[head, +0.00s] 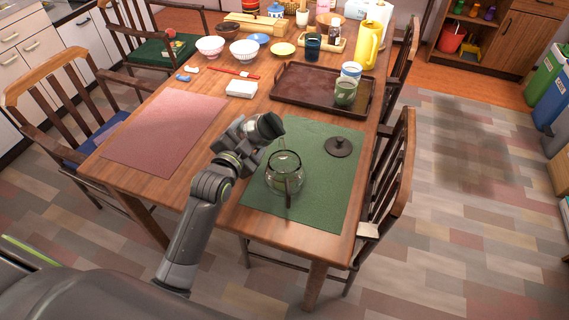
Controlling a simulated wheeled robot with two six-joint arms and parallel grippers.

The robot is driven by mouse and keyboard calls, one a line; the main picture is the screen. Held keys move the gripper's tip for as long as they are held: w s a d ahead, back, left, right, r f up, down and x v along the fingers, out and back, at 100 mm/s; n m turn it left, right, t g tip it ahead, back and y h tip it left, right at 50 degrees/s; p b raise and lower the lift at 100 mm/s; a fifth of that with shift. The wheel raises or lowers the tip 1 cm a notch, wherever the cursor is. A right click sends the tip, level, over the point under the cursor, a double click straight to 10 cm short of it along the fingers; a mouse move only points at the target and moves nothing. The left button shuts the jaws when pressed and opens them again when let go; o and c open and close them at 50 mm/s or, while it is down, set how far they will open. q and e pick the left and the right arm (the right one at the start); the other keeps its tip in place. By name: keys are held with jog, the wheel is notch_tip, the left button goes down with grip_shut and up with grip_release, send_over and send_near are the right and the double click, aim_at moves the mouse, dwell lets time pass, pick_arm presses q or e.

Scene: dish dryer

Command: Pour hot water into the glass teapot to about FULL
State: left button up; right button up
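The clear glass teapot (284,172) stands upright on the green mat (325,197), with its lid off and a dark handle towards me. Its water level cannot be made out. A dark round lid with a knob (338,147) lies on the mat to its right. A tall yellow jug (369,45) stands at the far right of the table; its contents are hidden. The one arm in view comes in from the lower left. Its wrist end, my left gripper (266,126), is above the table just beyond and left of the teapot, apart from it. Its fingers cannot be made out.
The pink mat (166,127) is bare. Chairs flank the table, one (387,185) close to the teapot's right.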

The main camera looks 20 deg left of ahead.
pick_arm(q)
jog(key=shift+b, duration=0.35)
pick_arm(e)
jog(key=shift+w+f, duration=0.15)
jog(key=shift+f, duration=0.15)
pick_arm(q)
jog(key=shift+a+r+m+b, duration=0.1)
jog(key=shift+r+m+b, duration=0.05)
jog(key=shift+m+b, duration=0.2)
pick_arm(e)
jog(key=shift+w+f, duration=0.15)
jog(key=shift+w, duration=0.2)
pick_arm(q)
jog(key=shift+w+r+t+b, duration=0.1)
jog(key=shift+r+t+b, duration=0.05)
jog(key=shift+t+b, duration=0.2)
pick_arm(e)
jog(key=shift+s+f, duration=0.15)
jog(key=shift+f, duration=0.05)
pick_arm(q)
jog(key=shift+a+m, duration=0.1)
jog(key=shift+m, duration=0.15)
jog(key=shift+a+r+b, duration=0.1)
jog(key=shift+b, duration=0.4)
pick_arm(e)
jog(key=shift+w+d+f, duration=0.1)
jog(key=shift+w+f, duration=0.15)
jog(key=shift+w, duration=0.1)
pick_arm(q)
jog(key=shift+m, duration=0.3)
